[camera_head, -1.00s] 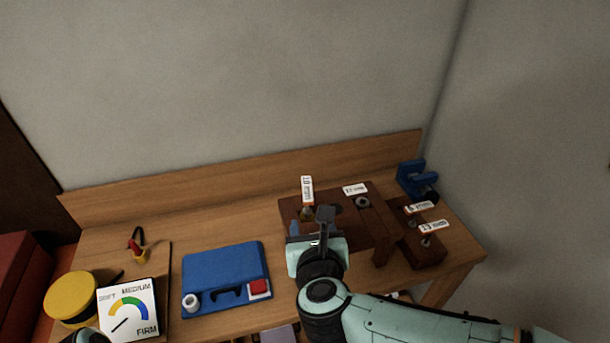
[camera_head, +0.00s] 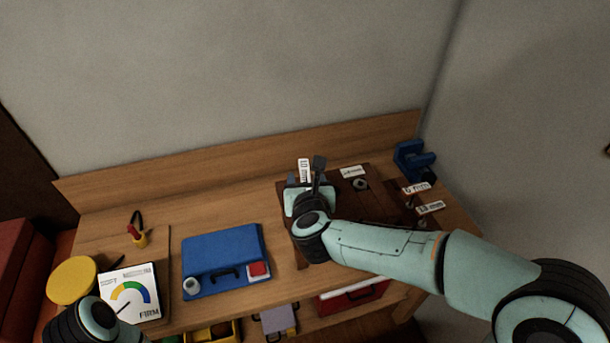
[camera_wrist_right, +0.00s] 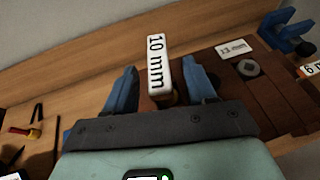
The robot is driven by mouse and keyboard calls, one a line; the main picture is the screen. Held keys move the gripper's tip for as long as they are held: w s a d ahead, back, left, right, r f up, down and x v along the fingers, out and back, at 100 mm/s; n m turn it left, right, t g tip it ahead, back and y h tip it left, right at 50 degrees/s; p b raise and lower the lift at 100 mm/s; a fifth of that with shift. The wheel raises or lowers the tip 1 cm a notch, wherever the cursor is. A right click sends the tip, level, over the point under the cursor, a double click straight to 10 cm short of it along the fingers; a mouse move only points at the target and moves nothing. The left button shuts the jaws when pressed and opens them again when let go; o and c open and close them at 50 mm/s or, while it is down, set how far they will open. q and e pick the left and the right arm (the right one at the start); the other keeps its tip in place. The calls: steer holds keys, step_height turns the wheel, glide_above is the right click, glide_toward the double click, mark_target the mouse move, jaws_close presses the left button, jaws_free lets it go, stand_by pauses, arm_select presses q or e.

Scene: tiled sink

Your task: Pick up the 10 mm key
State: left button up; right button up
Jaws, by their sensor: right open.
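The 10 mm key shows by its white label (camera_head: 304,171) standing upright at the left part of the brown wooden block (camera_head: 350,199). In the right wrist view its label (camera_wrist_right: 159,62) reads "10 mm" and stands between the two blue fingers. My right gripper (camera_wrist_right: 162,88) is open, with one finger on each side of the key; I cannot tell whether either touches it. In the head view the right gripper (camera_head: 305,181) hides the key's lower part. Of my left arm only a rounded part (camera_head: 95,317) shows at the lower left; its fingers are not visible.
A key labelled 13 mm (camera_wrist_right: 234,49) is in the block to the right. More labelled keys (camera_head: 416,188) stand farther right, near a blue clamp-like object (camera_head: 414,160). A blue case (camera_head: 222,258), a yellow-lidded jar (camera_head: 72,280) and a firmness dial (camera_head: 130,294) are to the left.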

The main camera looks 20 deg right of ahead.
mark_target(305, 174)
steer(key=x, duration=0.3)
steer(key=shift+w, duration=0.25)
steer(key=shift+s, duration=0.15)
steer(key=c, duration=0.3)
jaws_close()
steer(key=shift+r, duration=0.1)
